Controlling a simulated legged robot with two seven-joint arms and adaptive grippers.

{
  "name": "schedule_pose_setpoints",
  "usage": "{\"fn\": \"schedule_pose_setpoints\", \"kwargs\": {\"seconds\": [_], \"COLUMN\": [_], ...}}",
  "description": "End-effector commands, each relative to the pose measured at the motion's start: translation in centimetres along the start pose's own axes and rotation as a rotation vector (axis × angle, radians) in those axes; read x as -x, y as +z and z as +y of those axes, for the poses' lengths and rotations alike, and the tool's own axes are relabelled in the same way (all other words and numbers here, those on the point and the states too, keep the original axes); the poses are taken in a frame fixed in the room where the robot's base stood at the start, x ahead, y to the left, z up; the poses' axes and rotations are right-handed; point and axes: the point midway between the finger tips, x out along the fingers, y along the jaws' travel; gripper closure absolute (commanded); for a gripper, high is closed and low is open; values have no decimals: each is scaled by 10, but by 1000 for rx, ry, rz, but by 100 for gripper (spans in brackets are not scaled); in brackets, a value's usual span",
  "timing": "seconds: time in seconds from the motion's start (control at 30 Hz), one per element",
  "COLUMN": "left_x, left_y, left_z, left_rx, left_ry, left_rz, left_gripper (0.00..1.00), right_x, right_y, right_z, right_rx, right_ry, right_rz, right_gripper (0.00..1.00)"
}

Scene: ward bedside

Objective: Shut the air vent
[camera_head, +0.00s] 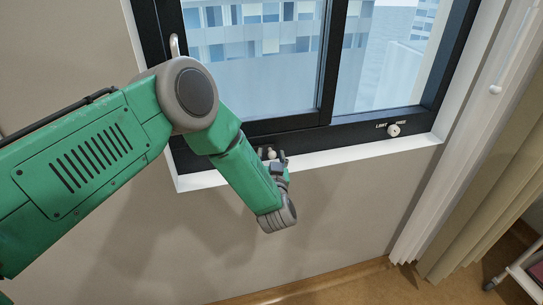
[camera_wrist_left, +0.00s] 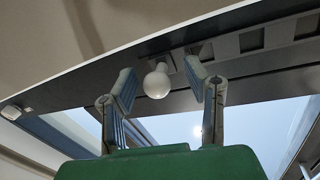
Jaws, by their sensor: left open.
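A pale round knob (camera_wrist_left: 157,84) sticks out from the dark window frame, with dark slot-like openings (camera_wrist_left: 251,41) beside it in the left wrist view. In the head view the knob (camera_head: 271,153) sits on the lower frame, partly hidden by my gripper. My left gripper (camera_head: 279,160) is open in front of the lower frame. In the left wrist view its two fingers stand on either side of the knob, with gaps visible; I cannot tell their exact depth relative to it. My right gripper is not in view.
Another round knob (camera_head: 393,129) with small lettering sits on the frame at right. A handle (camera_head: 175,46) stands on the left frame. The white sill (camera_head: 370,152) juts below the window. Curtains (camera_head: 490,190) hang at right; a wheeled cart (camera_head: 522,277) shows at lower right.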

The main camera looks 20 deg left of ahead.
Motion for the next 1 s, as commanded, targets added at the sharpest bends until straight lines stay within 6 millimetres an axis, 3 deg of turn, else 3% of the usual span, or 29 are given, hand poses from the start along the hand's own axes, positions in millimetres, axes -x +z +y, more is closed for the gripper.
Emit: {"fn": "schedule_pose_setpoints", "kwargs": {"seconds": [0.6, 1.0], "left_x": [107, 118], "left_y": [1, 1], "left_z": [1, 0], "left_rx": [0, -1], "left_ry": [3, 0], "left_rz": [-2, -1], "left_gripper": [58, 58], "right_x": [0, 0], "right_y": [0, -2], "right_z": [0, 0], "right_rx": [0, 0], "right_ry": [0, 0], "right_rz": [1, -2], "right_gripper": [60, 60]}}
